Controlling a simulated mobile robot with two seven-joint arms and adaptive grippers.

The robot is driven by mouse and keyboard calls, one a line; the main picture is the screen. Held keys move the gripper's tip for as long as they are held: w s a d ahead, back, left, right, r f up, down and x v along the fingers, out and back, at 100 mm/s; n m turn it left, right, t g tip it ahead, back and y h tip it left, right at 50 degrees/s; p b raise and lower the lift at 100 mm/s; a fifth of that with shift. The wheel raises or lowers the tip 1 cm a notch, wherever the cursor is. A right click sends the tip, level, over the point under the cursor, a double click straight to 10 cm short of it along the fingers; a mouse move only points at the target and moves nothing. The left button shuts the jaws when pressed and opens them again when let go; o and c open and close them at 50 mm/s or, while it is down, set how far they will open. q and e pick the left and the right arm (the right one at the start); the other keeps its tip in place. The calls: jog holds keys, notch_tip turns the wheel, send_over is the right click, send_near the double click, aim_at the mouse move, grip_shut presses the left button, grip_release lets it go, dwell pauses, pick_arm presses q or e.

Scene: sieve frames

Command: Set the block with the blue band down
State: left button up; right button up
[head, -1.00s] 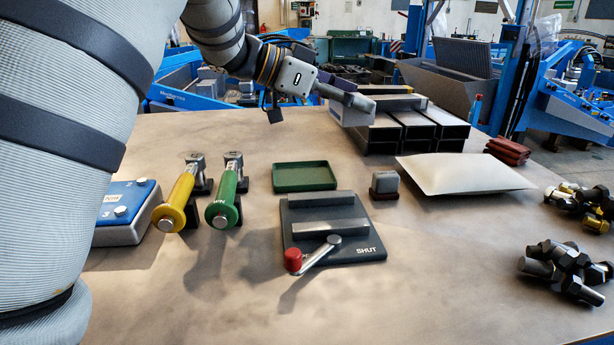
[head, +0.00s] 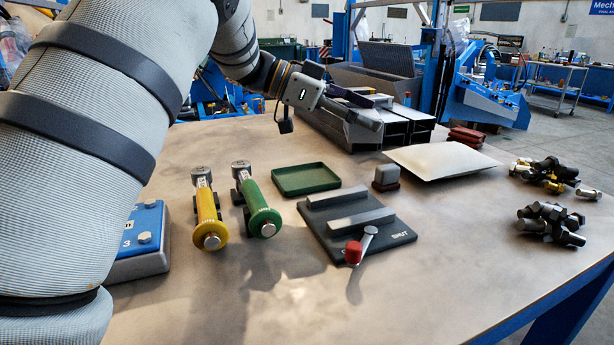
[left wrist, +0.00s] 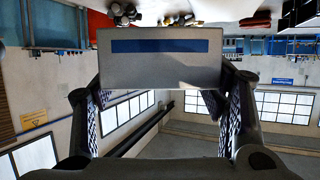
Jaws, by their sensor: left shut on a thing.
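My left gripper (head: 355,113) is over the near left part of the rectangular steel tubes (head: 395,130) at the back of the table. In the left wrist view, the grey block with the blue band (left wrist: 160,58) is between the two fingers of my left gripper (left wrist: 165,88), which is shut on it. The blue band (left wrist: 160,46) runs lengthwise across the face towards the camera. In the head view the fingers and tubes make the block hard to make out. I cannot tell whether it touches the tubes. My right gripper is not in view.
A green tray (head: 306,179), a dark plate marked SHUT (head: 395,238) with a red-knobbed lever, and a small grey block (head: 387,175) stand mid-table. Yellow (head: 207,211) and green (head: 255,208) handled tools lie left. A pale sheet (head: 440,160) and bolts (head: 552,222) are right.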

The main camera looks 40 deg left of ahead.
pick_arm(q)
jog(key=a+f, duration=0.3)
jog(key=a, duration=0.1)
jog(key=a+f+b, duration=0.1)
jog(key=a+f, duration=0.2)
jog(key=a+f+b, duration=0.1)
jog(key=a+f, duration=0.1)
jog(key=a, duration=0.2)
jog(key=shift+s+a+f, duration=0.15)
jog(key=shift+a+f, duration=0.2)
jog(key=shift+f, duration=0.05)
jog(key=shift+a+f, duration=0.2)
jog(key=shift+a, duration=0.05)
jog(key=shift+s+a+f, duration=0.1)
jog(key=shift+a+f, duration=0.05)
jog(key=shift+f, duration=0.7)
jog(key=shift+a+f, duration=0.1)
jog(key=shift+f, duration=0.75)
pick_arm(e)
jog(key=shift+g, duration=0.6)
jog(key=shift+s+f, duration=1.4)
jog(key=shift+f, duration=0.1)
pick_arm(q)
jog(key=shift+f, duration=0.15)
jog(key=o, duration=1.6)
